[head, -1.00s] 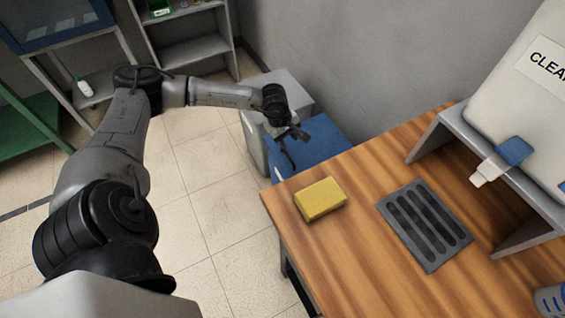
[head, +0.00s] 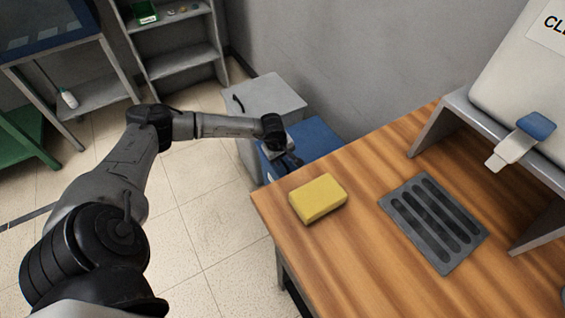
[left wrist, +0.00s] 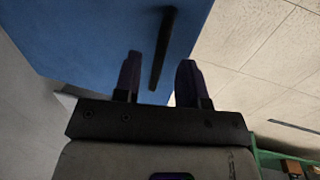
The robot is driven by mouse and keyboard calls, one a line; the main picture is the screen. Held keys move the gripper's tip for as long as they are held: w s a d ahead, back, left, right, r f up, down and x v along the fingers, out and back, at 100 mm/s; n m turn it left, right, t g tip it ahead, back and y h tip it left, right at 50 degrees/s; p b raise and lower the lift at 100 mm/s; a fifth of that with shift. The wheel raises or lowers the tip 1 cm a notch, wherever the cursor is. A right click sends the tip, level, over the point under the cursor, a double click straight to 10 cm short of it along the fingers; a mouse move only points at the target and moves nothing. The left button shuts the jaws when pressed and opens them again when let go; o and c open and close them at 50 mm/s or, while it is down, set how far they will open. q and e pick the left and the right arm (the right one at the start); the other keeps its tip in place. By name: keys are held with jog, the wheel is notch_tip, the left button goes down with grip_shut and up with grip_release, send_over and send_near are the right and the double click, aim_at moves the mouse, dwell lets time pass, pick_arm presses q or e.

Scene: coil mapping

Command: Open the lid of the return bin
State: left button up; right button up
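Two lidded bins stand against the wall beyond the wooden counter: a blue-topped bin (head: 312,141) and a grey bin (head: 275,97) with a black handle (head: 238,102). No label shows which is the return bin. Both lids look closed. My left gripper (head: 288,160) is low over the near side of the blue lid and partly hidden by its own wrist. In the left wrist view the blue lid (left wrist: 95,40) has a black bar handle (left wrist: 168,32). The open fingers (left wrist: 158,72) stand on either side of the handle's near end. Contact cannot be told. My right gripper is not in view.
The wooden counter (head: 360,245) holds a yellow sponge (head: 318,198) and a dark slotted tray (head: 434,221), close to the right of the blue bin. A white container (head: 510,80) with a blue tap sits on a grey stand. Tiled floor left of the bins is clear.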

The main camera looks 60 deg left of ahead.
pick_arm(q)
jog(key=shift+w+f, duration=0.15)
jog(key=shift+f, duration=0.6)
jog(key=shift+c, duration=0.3)
grip_shut()
